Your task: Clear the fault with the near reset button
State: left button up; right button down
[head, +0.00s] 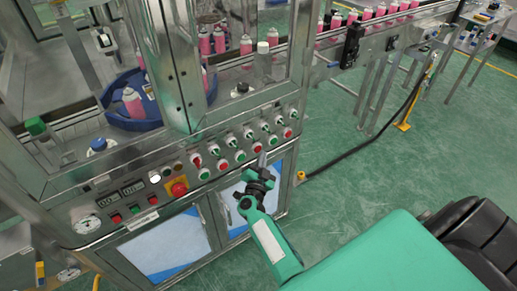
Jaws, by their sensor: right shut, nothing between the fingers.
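The machine's control panel (100,226) runs along the front of the frame, with a row of buttons and switches. A red mushroom button (179,189) sits on a yellow plate. Left of it are a small red button (117,218), a green button (135,209) and a lit white button (155,177). To the right, red and green buttons alternate below selector switches. I cannot read which button is the reset. My right gripper (262,161) is shut and empty, its tip in front of the panel near a red button (257,148); contact cannot be told. My left gripper is out of view.
A blue round tray (112,120) with pink cans stands inside the machine frame. A conveyor (345,45) with pink cans runs to the upper right. White-and-blue cabinet doors (165,245) are below the panel. A black cable crosses the open green floor (350,165).

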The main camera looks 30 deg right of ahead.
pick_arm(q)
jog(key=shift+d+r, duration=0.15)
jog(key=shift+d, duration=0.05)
pick_arm(e)
jog(key=shift+s, duration=0.3)
pick_arm(q)
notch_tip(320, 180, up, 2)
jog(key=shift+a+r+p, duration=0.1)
jog(key=shift+p, duration=1.05)
pick_arm(e)
jog(key=s, duration=0.4)
jog(key=shift+s+d, duration=0.2)
jog(key=shift+s, duration=0.2)
